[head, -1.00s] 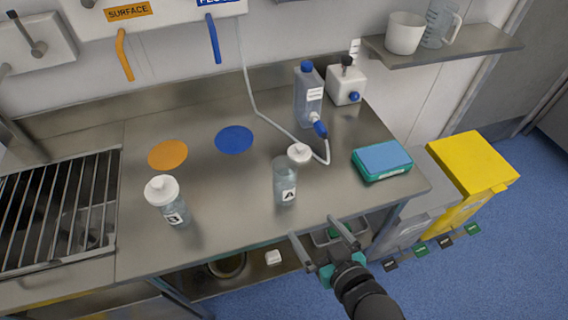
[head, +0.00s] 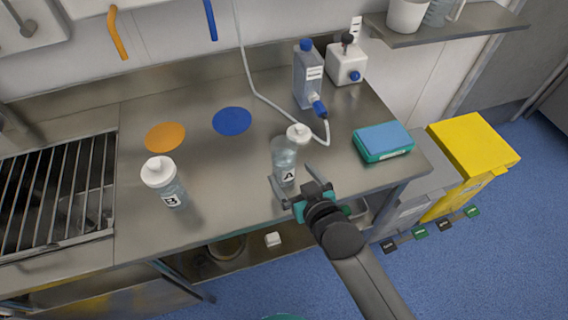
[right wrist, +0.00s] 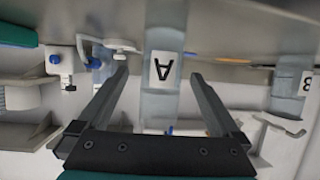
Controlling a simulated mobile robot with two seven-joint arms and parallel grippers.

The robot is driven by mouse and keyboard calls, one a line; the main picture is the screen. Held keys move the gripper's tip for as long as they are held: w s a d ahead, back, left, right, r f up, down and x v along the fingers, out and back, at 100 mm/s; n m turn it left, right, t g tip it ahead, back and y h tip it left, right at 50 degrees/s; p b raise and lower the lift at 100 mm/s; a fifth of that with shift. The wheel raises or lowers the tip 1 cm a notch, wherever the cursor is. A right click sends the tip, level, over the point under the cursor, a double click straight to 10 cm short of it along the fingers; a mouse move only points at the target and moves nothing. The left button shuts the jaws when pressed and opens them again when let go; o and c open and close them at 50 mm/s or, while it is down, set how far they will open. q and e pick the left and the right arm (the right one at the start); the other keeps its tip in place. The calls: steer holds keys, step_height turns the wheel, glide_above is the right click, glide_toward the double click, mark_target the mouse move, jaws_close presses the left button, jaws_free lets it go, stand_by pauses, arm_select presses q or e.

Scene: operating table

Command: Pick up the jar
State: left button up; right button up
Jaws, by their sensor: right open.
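Two clear jars stand upright on the steel counter (head: 225,185). Jar B (head: 172,196), with a white lid on top, stands to the left. My right gripper (head: 289,173) is open at the near side of jar A. In the right wrist view, which is upside down, jar A (right wrist: 163,72) appears between the two open fingers (right wrist: 158,75), apart from both. My left gripper is out of view.
An orange disc (head: 165,136) and a blue disc (head: 231,121) mark the counter. A blue-capped bottle (head: 308,80) with a hose stands behind jar A. A teal box (head: 383,142) sits to the right. A metal rack (head: 55,195) is at the left.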

steer(key=shift+r+b+x, duration=0.15)
steer(key=shift+b+x, duration=0.1)
steer(key=shift+x, duration=1.05)
steer(key=shift+r+b+x, duration=0.15)
steer(key=shift+b+x, duration=0.1)
steer(key=shift+x, duration=1)
steer(key=shift+a, duration=0.15)
steer(key=shift+c, duration=0.2)
steer(key=c, duration=1.4)
